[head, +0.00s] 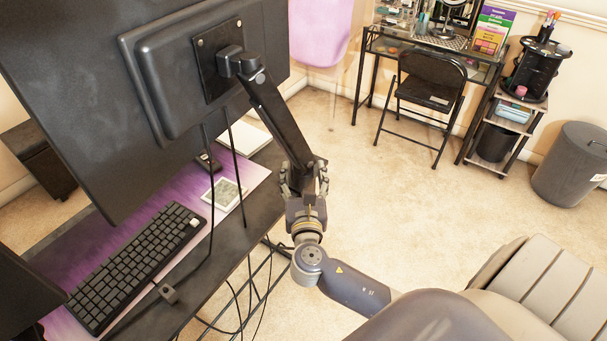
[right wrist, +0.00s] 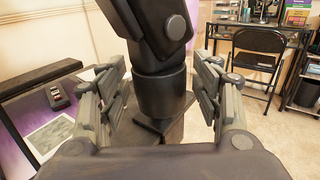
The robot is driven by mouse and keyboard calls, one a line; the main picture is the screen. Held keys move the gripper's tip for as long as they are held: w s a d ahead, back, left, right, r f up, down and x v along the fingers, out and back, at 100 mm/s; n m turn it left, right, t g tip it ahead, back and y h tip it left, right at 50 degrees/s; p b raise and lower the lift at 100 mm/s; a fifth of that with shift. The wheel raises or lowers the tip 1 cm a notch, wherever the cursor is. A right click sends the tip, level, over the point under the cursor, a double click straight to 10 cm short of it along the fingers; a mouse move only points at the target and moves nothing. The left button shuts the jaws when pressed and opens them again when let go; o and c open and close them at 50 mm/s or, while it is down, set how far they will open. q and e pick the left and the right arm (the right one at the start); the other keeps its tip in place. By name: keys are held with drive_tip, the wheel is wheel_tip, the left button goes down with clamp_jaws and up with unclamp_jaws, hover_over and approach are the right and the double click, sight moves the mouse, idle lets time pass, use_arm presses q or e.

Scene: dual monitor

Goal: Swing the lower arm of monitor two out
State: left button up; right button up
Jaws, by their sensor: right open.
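A large black monitor (head: 60,90) shows its back at the left of the head view. A black monitor arm (head: 278,115) runs from its mount plate down to a joint at the arm's lower end. My right gripper (head: 305,183) is at that joint in the head view. In the right wrist view the round black joint (right wrist: 161,92) stands between the two open fingers, with gaps on both sides. A dark piece (right wrist: 158,130) shows under the joint; most of the lower arm is hidden by my gripper. My left gripper is not in view.
The desk (head: 232,240) holds a keyboard (head: 138,265) and a small framed card (head: 223,194). Cables hang by the desk edge. Open carpet lies to the right. A folding chair (head: 428,90), a glass table and a grey bin (head: 572,165) stand farther back.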

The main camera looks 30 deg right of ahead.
drive_tip(key=shift+c, duration=0.6)
drive_tip(key=c, duration=1.3)
